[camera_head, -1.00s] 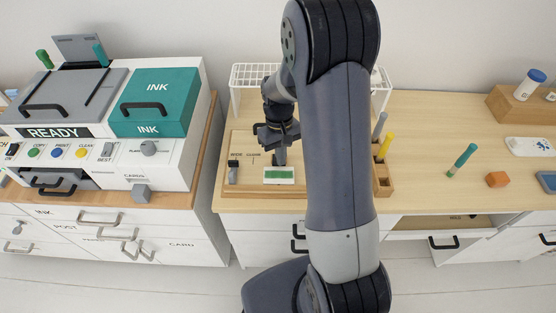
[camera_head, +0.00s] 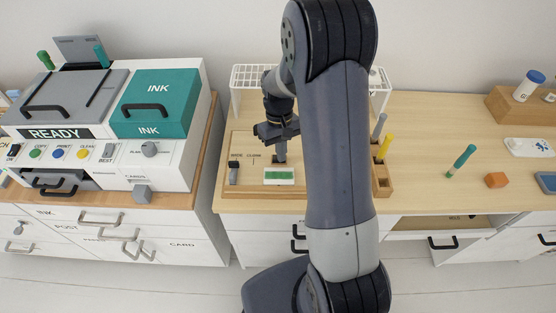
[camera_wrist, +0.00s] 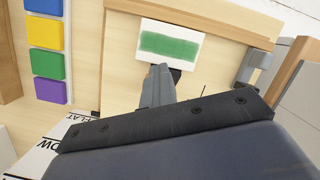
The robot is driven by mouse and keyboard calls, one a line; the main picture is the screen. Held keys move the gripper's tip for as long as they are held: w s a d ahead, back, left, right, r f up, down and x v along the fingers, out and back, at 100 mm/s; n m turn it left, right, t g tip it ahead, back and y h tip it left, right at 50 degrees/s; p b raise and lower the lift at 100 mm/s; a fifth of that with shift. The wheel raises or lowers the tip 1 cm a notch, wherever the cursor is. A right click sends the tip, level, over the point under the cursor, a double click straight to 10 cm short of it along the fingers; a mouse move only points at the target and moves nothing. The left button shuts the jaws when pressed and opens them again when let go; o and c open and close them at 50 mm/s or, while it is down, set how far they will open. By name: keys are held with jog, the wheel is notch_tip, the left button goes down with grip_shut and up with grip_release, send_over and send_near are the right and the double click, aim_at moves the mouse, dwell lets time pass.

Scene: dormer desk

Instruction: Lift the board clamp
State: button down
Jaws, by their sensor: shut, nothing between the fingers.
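The wooden board (camera_head: 240,142) lies on the desk, with a white card bearing a green stripe (camera_head: 279,176) on it. The card also shows in the wrist view (camera_wrist: 168,45). A small dark piece (camera_head: 280,159) at the card's back edge looks like the board clamp; in the wrist view it is mostly hidden behind my fingers. My gripper (camera_head: 279,151) is shut and empty, with its fingertips just above this dark piece. In the wrist view my gripper (camera_wrist: 159,70) points at the card's near edge. I cannot tell whether the fingertips touch the clamp.
A dark and grey knob (camera_head: 233,172) stands at the board's left side. A wooden holder (camera_head: 382,182) with pens is on the right. A white wire rack (camera_head: 245,76) stands behind. The printing machine (camera_head: 150,165) is at the left. Desk right of the holder is partly clear.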

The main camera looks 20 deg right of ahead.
jog(key=w+t, duration=0.1)
jog(key=w, duration=0.1)
jog(key=w+d+t, duration=0.1)
jog(key=w+t, duration=0.1)
jog(key=w, duration=0.1)
jog(key=shift+w+d+r, duration=0.25)
jog(key=shift+w+r, duration=0.05)
jog(key=shift+r, duration=0.05)
jog(key=shift+w+d+r+p, duration=0.15)
jog(key=shift+d+p, duration=0.15)
jog(key=shift+p, duration=0.15)
jog(key=r+p, duration=0.2)
jog(key=r, duration=0.1)
jog(key=r+p, duration=0.1)
jog(key=r, duration=0.1)
jog(key=shift+w+a+r+p, duration=0.15)
jog(key=shift+a+r+p, duration=0.05)
jog(key=shift+a+p, duration=0.2)
